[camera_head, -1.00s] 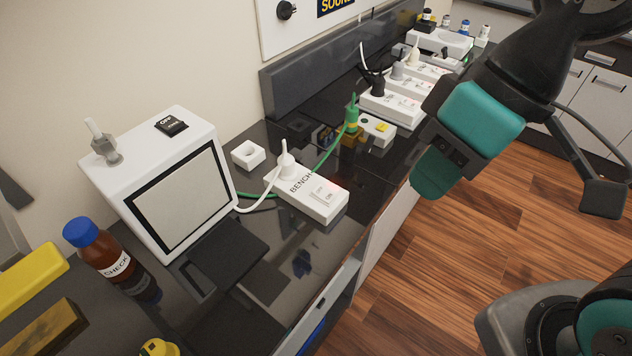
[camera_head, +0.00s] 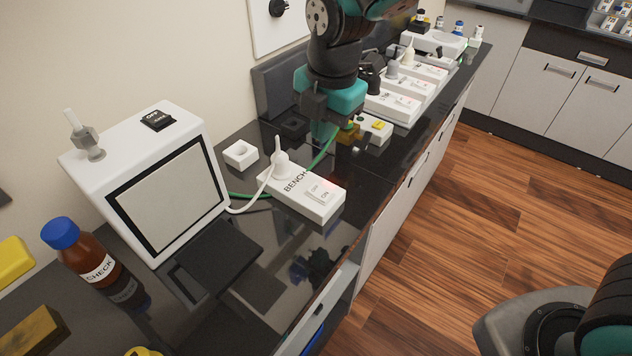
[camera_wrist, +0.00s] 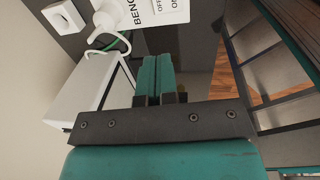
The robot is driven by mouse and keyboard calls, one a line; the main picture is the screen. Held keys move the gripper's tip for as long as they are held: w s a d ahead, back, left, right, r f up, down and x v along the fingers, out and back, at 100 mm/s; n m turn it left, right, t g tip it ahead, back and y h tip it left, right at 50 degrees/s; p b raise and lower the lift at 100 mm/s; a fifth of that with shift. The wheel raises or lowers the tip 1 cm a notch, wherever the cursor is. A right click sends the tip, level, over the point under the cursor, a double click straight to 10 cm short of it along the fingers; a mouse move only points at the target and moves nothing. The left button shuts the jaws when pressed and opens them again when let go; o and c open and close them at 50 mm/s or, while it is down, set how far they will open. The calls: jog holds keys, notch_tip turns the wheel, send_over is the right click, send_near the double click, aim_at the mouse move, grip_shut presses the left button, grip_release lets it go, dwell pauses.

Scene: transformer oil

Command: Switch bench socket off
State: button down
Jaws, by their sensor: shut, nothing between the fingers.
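The white bench socket (camera_head: 303,205) lies on the dark bench, marked BENCH, with a white plug (camera_head: 281,160) in its left end. Its rocker switch (camera_head: 320,190), marked OFF and ON, is at the right end, with a red glow beside it. In the wrist view the socket (camera_wrist: 135,12) shows at the top, cut by the edge, with part of the switch (camera_wrist: 164,8). My gripper (camera_wrist: 157,62) is shut and empty, its teal fingers pointing toward the socket. In the head view my gripper (camera_head: 324,130) is behind the socket, apart from it.
A white box-shaped device (camera_head: 160,185) with a grey panel stands left of the socket. A brown CHECK bottle (camera_head: 88,262) is farther left. A small white holder (camera_head: 240,155) is behind the socket. More white power strips (camera_head: 398,103) line the back.

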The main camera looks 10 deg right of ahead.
aim_at(315, 189)
jog(key=f+p, duration=0.1)
jog(key=f, duration=0.3)
jog(key=f+p, duration=0.1)
jog(key=f, duration=0.4)
jog(key=w+a+f+p, duration=0.1)
jog(key=f, duration=0.4)
jog(key=shift+a, duration=0.1)
jog(key=shift+w, duration=0.1)
